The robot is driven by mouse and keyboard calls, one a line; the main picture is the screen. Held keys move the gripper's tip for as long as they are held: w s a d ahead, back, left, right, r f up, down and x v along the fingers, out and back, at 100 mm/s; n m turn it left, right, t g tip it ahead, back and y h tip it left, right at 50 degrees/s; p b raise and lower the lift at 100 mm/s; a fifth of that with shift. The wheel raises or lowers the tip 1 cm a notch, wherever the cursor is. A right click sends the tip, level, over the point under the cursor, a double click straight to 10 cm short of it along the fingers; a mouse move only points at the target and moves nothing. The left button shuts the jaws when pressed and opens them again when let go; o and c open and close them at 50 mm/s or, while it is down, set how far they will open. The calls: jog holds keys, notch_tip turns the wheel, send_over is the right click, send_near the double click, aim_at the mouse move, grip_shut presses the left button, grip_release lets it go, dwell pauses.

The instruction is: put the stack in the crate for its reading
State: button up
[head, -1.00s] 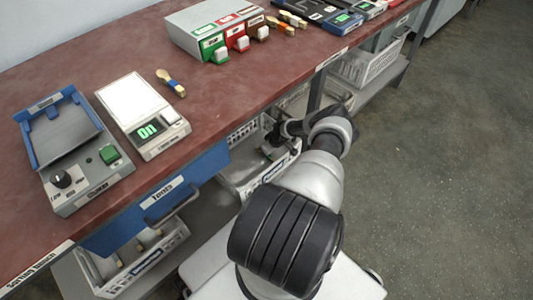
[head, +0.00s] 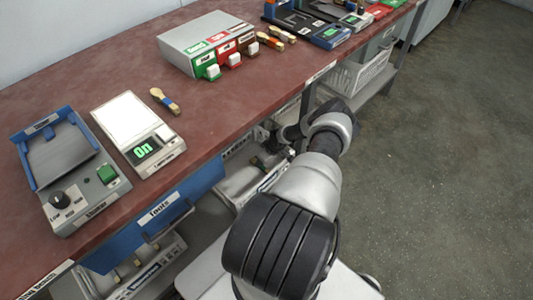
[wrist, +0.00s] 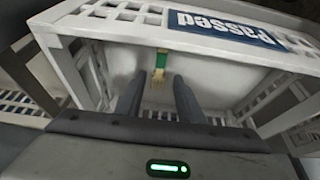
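A wooden spoon stack with a green band (wrist: 162,62) lies inside a white crate (wrist: 92,75) labelled "Passed", which reads upside down in the wrist view. My gripper (wrist: 158,92) is open, its two dark fingers apart with nothing between them, and the stack is beyond the fingertips. In the head view my gripper (head: 268,135) is at the bench's front edge, above the crate on the lower shelf, partly hidden. A stack with a blue band (head: 165,101) lies on the bench beside a scale (head: 130,120) whose display reads "On".
Another crate (head: 130,275) is below the blue drawer (head: 165,215). The right floor is clear.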

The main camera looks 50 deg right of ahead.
jog(key=p+v, duration=0.2)
jog(key=v, duration=0.5)
jog(key=shift+r, duration=0.3)
